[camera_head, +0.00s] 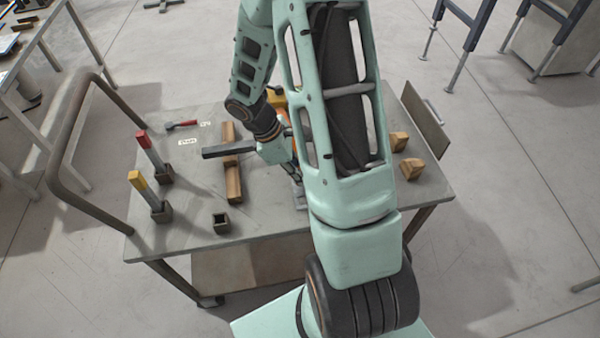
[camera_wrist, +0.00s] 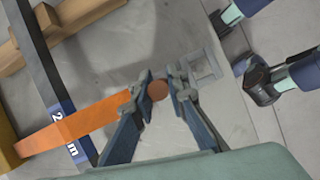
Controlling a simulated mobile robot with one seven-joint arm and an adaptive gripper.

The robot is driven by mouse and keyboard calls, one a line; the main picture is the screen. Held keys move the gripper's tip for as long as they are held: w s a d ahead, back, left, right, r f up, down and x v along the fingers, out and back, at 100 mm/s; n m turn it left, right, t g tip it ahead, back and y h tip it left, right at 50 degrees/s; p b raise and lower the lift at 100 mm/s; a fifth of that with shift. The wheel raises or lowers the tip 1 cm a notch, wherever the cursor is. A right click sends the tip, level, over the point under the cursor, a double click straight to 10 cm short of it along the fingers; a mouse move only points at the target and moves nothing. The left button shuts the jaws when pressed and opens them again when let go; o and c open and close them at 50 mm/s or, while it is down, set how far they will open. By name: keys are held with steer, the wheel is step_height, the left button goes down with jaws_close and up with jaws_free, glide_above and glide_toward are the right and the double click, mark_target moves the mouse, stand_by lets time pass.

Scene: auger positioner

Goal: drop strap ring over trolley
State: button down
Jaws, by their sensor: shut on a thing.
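The trolley (camera_head: 270,225) is a grey flat-topped cart with a bent brown handle at its left. My gripper (camera_head: 294,172) is low over the middle of its top, partly hidden by my arm in the head view. In the wrist view my gripper (camera_wrist: 160,88) is shut on the end of an orange strap (camera_wrist: 75,127), with a rounded orange bit between the fingertips. A grey metal frame-like piece (camera_wrist: 207,66), perhaps the strap ring, shows just beyond the fingers. I cannot tell whether it hangs free or touches the top.
A dark bar (camera_head: 228,151) lies across wooden blocks (camera_head: 233,178). Red (camera_head: 150,150) and yellow-topped (camera_head: 147,190) posts stand at the left, near a small open square holder (camera_head: 221,222). Wooden wedges (camera_head: 411,168) sit at the right.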

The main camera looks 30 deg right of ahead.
steer(key=shift+f+b, duration=1.6)
steer(key=shift+f, duration=0.45)
steer(key=c, duration=1.8)
jaws_free()
steer(key=v, duration=1.2)
